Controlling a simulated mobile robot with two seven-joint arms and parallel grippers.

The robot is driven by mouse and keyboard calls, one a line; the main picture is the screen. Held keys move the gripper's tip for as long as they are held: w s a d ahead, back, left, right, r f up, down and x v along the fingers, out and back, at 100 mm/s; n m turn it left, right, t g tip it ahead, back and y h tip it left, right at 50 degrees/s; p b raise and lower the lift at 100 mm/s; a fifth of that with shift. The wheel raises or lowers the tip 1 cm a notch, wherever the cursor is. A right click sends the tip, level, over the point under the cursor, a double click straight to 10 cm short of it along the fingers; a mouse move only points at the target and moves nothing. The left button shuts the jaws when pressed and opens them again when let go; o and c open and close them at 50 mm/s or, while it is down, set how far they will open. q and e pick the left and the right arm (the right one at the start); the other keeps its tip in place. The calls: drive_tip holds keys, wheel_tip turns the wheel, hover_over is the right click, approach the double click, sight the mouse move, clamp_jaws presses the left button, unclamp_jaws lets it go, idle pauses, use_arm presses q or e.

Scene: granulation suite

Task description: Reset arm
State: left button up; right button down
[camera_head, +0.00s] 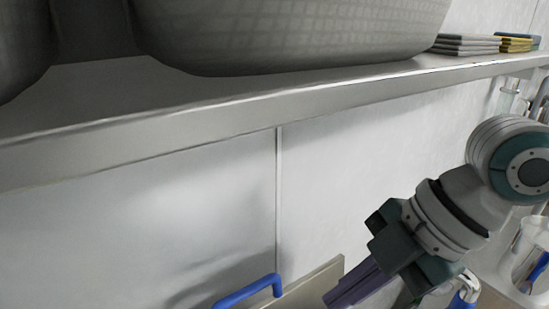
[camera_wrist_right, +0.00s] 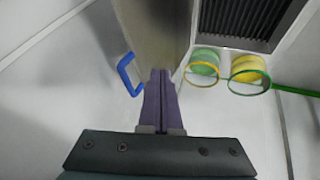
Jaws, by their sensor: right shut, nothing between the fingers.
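My right arm comes in from the right in the head view. Its gripper (camera_head: 342,294) points down and left, with purple fingers near the lower edge of the picture. In the right wrist view the two fingers (camera_wrist_right: 161,80) lie together, shut with nothing between them. They are in front of a beige-grey panel (camera_wrist_right: 152,25). A blue handle (camera_wrist_right: 124,75) is just left of the fingertips; I cannot tell whether they touch anything. My left gripper is in neither view.
A metal shelf (camera_head: 200,124) crosses the head view, bearing large grey containers (camera_head: 290,35) and flat stacked packs (camera_head: 466,44). The blue handle (camera_head: 247,291) and panel (camera_head: 312,286) show below. Green (camera_wrist_right: 203,65) and yellow (camera_wrist_right: 247,68) round items sit beside a dark grille (camera_wrist_right: 250,20).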

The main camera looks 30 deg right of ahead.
drive_tip(key=shift+s+d+b, duration=0.4)
drive_tip(key=shift+s+d, duration=0.8)
drive_tip(key=shift+d, duration=0.1)
drive_tip(key=s+a+f+m+h, duration=0.2)
drive_tip(key=s+a+m, duration=0.2)
drive_tip(key=a+m, duration=0.35)
drive_tip(key=s+d+r+m+h+p, duration=0.2)
drive_tip(key=r+m+p, duration=0.5)
drive_tip(key=r+p, duration=0.6)
drive_tip(key=shift+s+d+r, duration=0.25)
drive_tip(key=shift+s+r, duration=0.35)
drive_tip(key=shift+r, duration=0.05)
drive_tip(key=shift+f, duration=0.1)
